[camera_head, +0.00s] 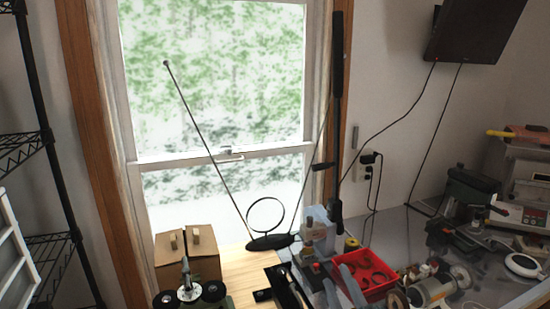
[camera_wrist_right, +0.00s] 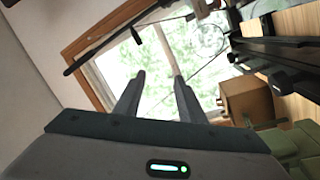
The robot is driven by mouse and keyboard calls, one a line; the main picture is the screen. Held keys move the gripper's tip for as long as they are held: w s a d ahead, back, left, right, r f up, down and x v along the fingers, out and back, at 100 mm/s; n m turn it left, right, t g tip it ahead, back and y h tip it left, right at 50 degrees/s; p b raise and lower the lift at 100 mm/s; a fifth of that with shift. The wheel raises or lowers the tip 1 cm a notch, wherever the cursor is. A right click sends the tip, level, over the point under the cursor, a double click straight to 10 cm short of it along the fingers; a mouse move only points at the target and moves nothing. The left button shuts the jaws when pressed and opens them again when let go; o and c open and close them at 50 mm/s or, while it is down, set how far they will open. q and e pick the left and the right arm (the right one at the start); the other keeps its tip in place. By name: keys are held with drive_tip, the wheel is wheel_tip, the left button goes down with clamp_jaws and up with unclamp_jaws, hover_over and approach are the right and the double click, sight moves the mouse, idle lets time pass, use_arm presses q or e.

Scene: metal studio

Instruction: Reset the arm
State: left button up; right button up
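My right gripper (camera_head: 336,273) shows at the bottom of the head view, its two grey fingers pointing up beside a red tray (camera_head: 378,293). In the right wrist view my right gripper (camera_wrist_right: 160,77) has its two fingers apart with nothing between them, so it is open and empty. The fingers point towards the window (camera_wrist_right: 150,55). My left gripper and arm do not show in either view.
A cardboard box (camera_head: 187,258) and a round-based antenna (camera_head: 268,242) stand below the window. A grey workbench (camera_head: 400,232) with tools and equipment fills the right. Black wire shelving (camera_head: 50,240) stands at the left.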

drive_tip(key=s+d+f+m+g+h, duration=0.2)
drive_tip(key=s+d+f+m+g, duration=0.2)
drive_tip(key=s+f, duration=0.5)
drive_tip(key=s+d+f+m+g+h, duration=0.3)
drive_tip(key=s+d+f+m+g, duration=0.15)
drive_tip(key=s+f, duration=0.45)
drive_tip(key=s+f+m+g+y, duration=0.1)
drive_tip(key=s+f+g, duration=0.2)
drive_tip(key=s, duration=0.4)
drive_tip(key=s+a+f+m+g, duration=0.1)
drive_tip(key=s+f+g, duration=0.15)
drive_tip(key=s, duration=0.45)
drive_tip(key=s+f+m+g+y, duration=0.1)
drive_tip(key=s+f+g, duration=0.1)
drive_tip(key=s+f, duration=0.35)
wheel_tip(320, 180, down, 33)
drive_tip(key=s+g+b, duration=0.1)
drive_tip(key=s+b, duration=0.1)
drive_tip(key=b, duration=0.5)
drive_tip(key=s+d+f+b, duration=0.1)
drive_tip(key=s+f+b, duration=0.2)
drive_tip(key=s+f, duration=0.6)
drive_tip(key=s+d+f+g+b, duration=0.1)
drive_tip(key=s+f+b, duration=0.3)
drive_tip(key=s+f, duration=0.4)
wheel_tip(320, 180, down, 8)
drive_tip(key=shift+s+d+r+n+g, duration=0.15)
drive_tip(key=shift+s+d+n+g, duration=0.15)
drive_tip(key=shift+s+d+n, duration=0.15)
